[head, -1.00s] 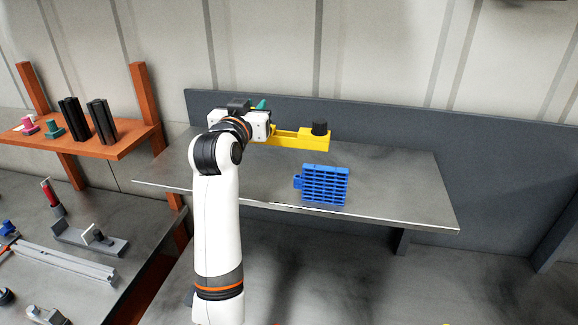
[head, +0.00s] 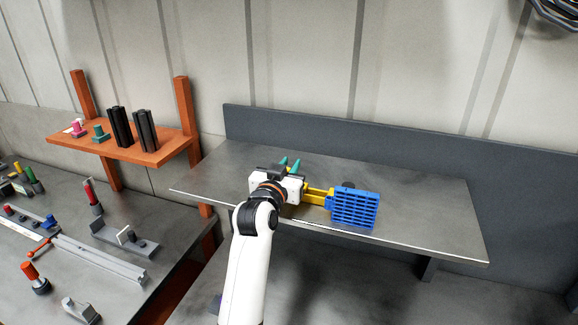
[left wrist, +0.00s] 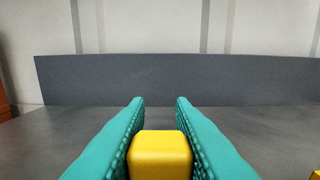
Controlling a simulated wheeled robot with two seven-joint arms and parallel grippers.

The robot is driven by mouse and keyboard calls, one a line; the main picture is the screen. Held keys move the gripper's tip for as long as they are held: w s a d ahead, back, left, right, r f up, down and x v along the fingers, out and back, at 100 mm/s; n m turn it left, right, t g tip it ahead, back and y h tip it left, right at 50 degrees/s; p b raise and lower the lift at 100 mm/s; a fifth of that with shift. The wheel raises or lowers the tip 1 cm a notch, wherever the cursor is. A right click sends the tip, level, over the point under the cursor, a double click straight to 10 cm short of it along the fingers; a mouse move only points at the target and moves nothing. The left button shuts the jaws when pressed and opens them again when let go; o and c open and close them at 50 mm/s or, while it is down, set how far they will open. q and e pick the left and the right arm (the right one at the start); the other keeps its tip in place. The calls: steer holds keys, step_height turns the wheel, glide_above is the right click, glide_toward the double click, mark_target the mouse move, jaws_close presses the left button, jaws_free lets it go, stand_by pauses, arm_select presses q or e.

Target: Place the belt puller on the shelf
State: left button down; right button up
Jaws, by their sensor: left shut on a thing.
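The belt puller (head: 318,197), a yellow bar with a black knob, is in my left gripper (head: 290,164). In the left wrist view its yellow end (left wrist: 160,153) sits between the two teal fingers of my left gripper (left wrist: 160,120), which is shut on it. The puller is low over the grey metal shelf (head: 430,210), at its middle. A blue slatted block (head: 355,208) stands in front and hides part of the puller. I cannot tell whether the puller touches the shelf or the block. My right gripper is not in view.
A dark back panel (head: 400,165) runs behind the shelf, whose right part is bare. An orange shelf (head: 150,157) at the left holds black profiles and small pink and green parts. A lower workbench (head: 60,240) at the left carries several tools.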

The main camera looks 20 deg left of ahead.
arm_select(q)
steer(key=c, duration=1.3)
jaws_free()
steer(key=shift+f, duration=0.1)
steer(key=shift+o, duration=0.2)
steer(key=shift+s, duration=0.15)
steer(key=s+b, duration=0.3)
steer(key=s, duration=0.8)
steer(key=shift+s+d, duration=0.35)
